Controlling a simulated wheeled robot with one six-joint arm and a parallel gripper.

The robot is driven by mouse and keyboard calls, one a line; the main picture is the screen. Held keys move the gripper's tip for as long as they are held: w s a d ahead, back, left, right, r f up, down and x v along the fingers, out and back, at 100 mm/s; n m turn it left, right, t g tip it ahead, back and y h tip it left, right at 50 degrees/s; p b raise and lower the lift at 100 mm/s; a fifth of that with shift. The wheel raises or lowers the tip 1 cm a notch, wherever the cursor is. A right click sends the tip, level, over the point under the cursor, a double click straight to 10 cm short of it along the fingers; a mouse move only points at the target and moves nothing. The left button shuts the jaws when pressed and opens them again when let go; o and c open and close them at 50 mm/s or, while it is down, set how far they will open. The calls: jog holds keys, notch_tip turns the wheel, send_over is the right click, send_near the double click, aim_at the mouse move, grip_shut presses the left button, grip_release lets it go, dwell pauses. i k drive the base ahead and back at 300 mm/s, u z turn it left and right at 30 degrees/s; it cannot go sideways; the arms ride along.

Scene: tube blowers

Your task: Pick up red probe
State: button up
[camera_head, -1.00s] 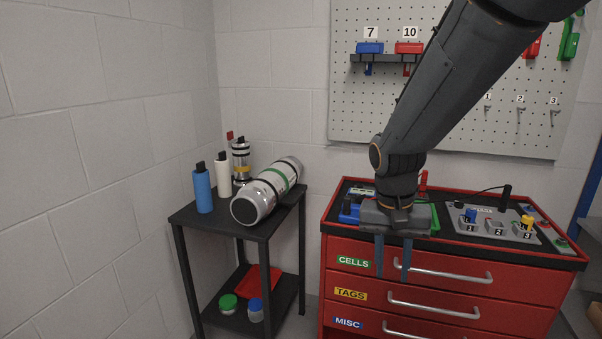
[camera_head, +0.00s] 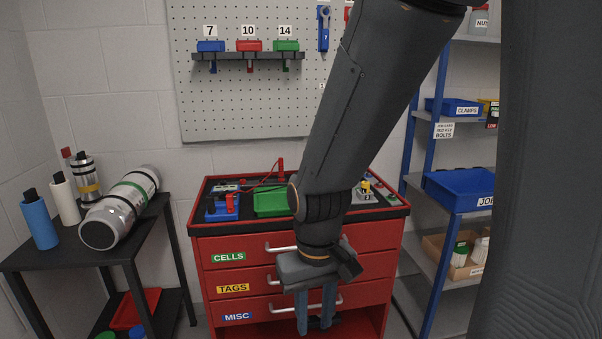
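A red probe (camera_head: 281,165) stands upright at the back of the red cabinet's top, behind the green tray. A thin red lead runs from it toward a blue meter (camera_head: 214,212). A second small red upright piece (camera_head: 229,203) shows at the front of the meter; I cannot tell if it is a plug or another probe. My gripper (camera_head: 315,327) points down in front of the cabinet drawers, below the top and right of the meter. Its two fingers are apart with nothing between them. My arm hides part of the cabinet top.
The red cabinet (camera_head: 235,243) has labelled drawers with handles close to my gripper. A green tray (camera_head: 269,204) sits beside the meter. A black side table (camera_head: 80,245) with a metal cylinder (camera_head: 120,208) stands left. Blue-framed shelves (camera_head: 433,140) stand right.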

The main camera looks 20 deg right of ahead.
aim_at(281, 174)
jog(key=z, duration=0.3)
jog(key=k, duration=0.4)
jog(key=z, duration=1.05)
jog(key=i, duration=0.7)
jog(key=u, duration=0.65)
jog(key=i, duration=0.75)
jog(key=u, duration=0.8)
